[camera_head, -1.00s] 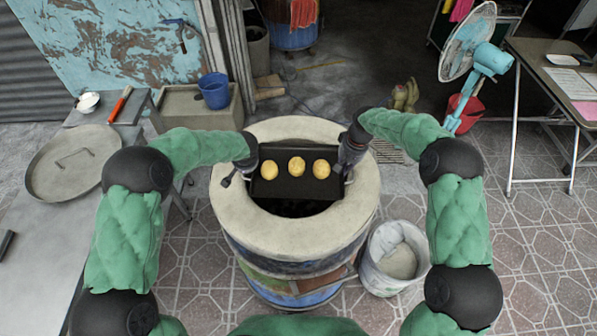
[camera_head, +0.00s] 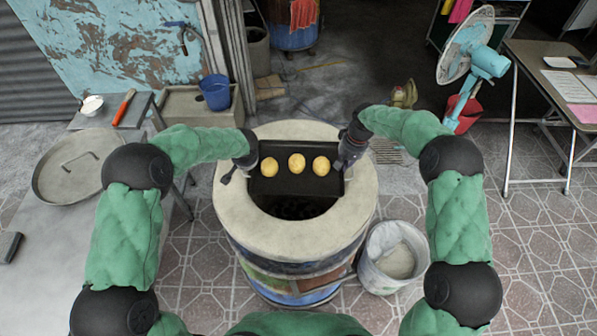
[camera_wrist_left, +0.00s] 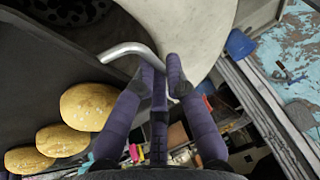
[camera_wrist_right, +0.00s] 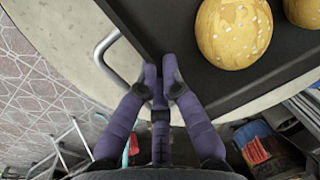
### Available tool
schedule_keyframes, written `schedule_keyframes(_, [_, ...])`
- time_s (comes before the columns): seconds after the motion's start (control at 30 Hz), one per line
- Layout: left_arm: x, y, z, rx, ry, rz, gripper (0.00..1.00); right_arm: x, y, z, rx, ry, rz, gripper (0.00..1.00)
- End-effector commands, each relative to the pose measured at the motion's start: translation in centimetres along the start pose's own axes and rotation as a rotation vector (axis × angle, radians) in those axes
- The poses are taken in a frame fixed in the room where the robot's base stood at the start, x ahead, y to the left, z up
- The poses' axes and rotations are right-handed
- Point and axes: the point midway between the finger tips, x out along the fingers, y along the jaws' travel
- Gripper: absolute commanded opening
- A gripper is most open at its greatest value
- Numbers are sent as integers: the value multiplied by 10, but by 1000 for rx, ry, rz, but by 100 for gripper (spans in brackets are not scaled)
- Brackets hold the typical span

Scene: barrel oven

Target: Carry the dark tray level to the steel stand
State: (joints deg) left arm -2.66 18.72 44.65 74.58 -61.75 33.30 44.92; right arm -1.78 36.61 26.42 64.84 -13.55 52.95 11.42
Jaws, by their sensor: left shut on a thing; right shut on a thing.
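The dark tray (camera_head: 297,184) carries three round yellow buns (camera_head: 297,163) in a row. It looks about level over the mouth of the barrel oven (camera_head: 235,208). My left gripper (camera_head: 247,163) is shut on the tray's left wire handle (camera_wrist_left: 128,49), seen in the left wrist view. My right gripper (camera_head: 347,158) is shut on the right wire handle (camera_wrist_right: 104,48), seen in the right wrist view. A grey metal table (camera_head: 50,250) stands at the left; I cannot tell whether it is the steel stand.
A round lid (camera_head: 80,165) lies on the grey table. A small side table (camera_head: 100,116) with a bowl and red-handled tool stands behind it. A white bucket (camera_head: 393,262) stands right of the oven. A fan (camera_head: 487,62) and another table (camera_head: 545,75) are farther right.

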Motion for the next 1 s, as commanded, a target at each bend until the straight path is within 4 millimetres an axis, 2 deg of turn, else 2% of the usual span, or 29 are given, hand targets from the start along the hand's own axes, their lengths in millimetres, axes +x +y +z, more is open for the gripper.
schedule_keyframes(0.1, [-13, 3, -6, 4, 4, 9, 0, -13, -7, 1, -2, -2, -6, 0])
schedule_keyframes(0.3, [-21, 2, -9, 4, 4, 9, 0, -21, -9, 1, -3, -2, -7, 0])
schedule_keyframes(1.0, [-18, 3, -7, 5, 2, 10, 0, -18, -9, 1, -3, -3, -7, 0])
